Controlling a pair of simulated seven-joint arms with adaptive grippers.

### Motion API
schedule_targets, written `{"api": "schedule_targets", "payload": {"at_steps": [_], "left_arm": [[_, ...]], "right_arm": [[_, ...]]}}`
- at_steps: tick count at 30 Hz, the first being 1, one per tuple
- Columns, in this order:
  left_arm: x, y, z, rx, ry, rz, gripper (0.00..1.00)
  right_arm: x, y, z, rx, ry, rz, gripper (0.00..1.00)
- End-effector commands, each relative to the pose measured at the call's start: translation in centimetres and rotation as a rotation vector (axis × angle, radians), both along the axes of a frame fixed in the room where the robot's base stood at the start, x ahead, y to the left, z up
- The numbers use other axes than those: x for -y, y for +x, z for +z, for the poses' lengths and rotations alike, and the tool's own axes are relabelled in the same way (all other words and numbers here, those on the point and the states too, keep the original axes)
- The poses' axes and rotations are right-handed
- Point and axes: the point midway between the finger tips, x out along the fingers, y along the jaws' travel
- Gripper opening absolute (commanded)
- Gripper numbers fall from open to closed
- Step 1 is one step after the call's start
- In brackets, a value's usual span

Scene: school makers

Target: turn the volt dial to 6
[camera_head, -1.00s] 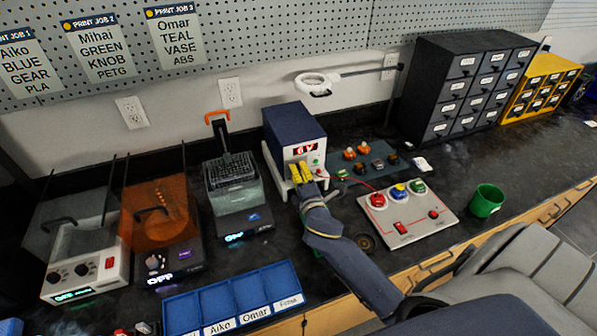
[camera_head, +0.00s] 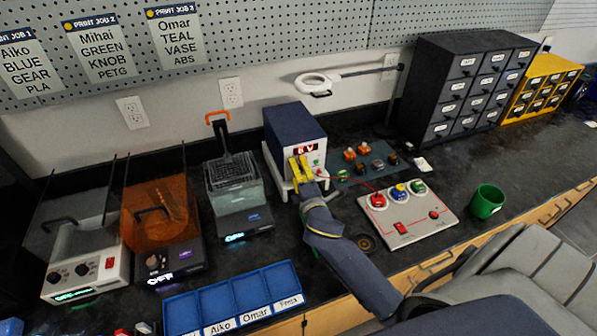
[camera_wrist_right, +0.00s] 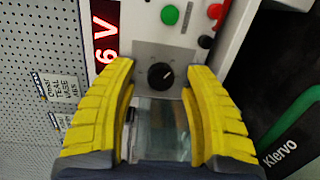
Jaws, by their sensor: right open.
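The power supply (camera_head: 293,124), a dark blue box with a white front, stands at the back middle of the bench. Its red display (camera_wrist_right: 104,42) reads 6 V in the right wrist view. The volt dial (camera_wrist_right: 161,76) is a round black knob with a light pointer mark on a grey plate. My right gripper (camera_head: 299,170) is at the front of the supply with its yellow fingers spread. In the wrist view my right gripper (camera_wrist_right: 160,69) has one finger on each side of the dial, with gaps between. The dial is hidden in the head view. My left gripper is not in view.
A white panel (camera_head: 418,228) with coloured knobs lies right of my right arm, with a green cup (camera_head: 486,201) beyond it. A wash tank (camera_head: 236,196) stands left of the supply. A blue sorting tray (camera_head: 235,299) is at the front.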

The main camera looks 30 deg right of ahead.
Motion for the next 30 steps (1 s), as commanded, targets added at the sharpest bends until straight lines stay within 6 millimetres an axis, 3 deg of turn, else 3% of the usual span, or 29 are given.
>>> {"api": "schedule_targets", "payload": {"at_steps": [11,24,30], "left_arm": [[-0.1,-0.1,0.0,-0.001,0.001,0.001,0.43],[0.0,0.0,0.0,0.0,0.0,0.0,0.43],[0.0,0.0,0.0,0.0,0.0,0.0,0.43]], "right_arm": [[-0.3,-1.0,0.0,-0.002,0.001,0.0,0.49],[-2.2,-8.1,0.4,-0.002,0.003,0.0,0.49],[-2.8,-10.3,0.6,-0.002,0.001,0.0,0.49]]}}
